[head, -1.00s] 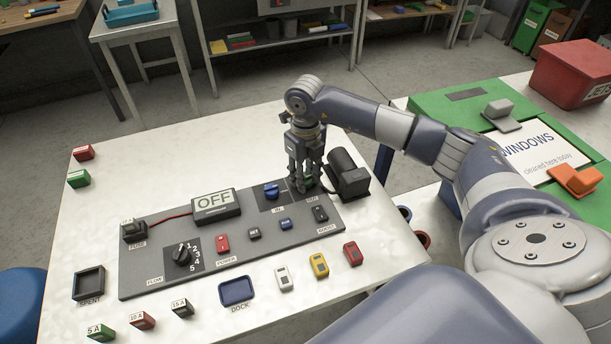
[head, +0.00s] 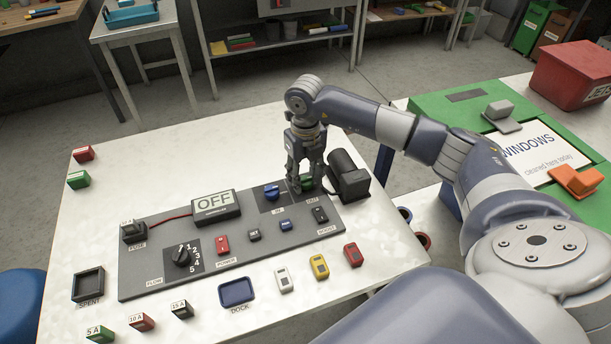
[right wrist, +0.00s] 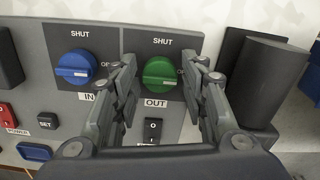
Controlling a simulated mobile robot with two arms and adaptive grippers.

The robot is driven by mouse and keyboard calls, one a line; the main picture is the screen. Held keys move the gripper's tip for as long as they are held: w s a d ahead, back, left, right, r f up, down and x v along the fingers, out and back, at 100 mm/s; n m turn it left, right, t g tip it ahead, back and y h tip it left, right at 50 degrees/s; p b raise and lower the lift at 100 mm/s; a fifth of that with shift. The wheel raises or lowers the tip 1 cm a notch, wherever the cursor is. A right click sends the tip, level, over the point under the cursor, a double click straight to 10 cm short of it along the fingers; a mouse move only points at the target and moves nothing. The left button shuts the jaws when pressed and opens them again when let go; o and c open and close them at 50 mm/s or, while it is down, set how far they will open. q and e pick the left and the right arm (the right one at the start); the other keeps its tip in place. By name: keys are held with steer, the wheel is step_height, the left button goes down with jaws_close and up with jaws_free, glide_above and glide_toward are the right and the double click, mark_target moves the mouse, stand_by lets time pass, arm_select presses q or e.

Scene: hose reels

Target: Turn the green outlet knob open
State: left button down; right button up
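The green outlet knob (right wrist: 160,72) sits on the grey panel (right wrist: 108,45), with SHUT above it and OUT below it. Its pale mark lies roughly level in the right wrist view. My right gripper (head: 308,187) is open and points down over it, one finger on each side. Small gaps seem to show between the fingers and the knob; I cannot tell if either touches. In the head view the green knob (head: 307,180) shows partly between the fingers. My left gripper is not in view.
The blue IN knob (right wrist: 75,71) is close beside the left finger. A black switch (right wrist: 153,130) lies below the green knob. A dark block-like fixture (head: 348,175) stands right of the gripper.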

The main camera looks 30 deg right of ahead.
mark_target(306, 178)
step_height(306, 178, up, 12)
stand_by(0.8)
stand_by(0.3)
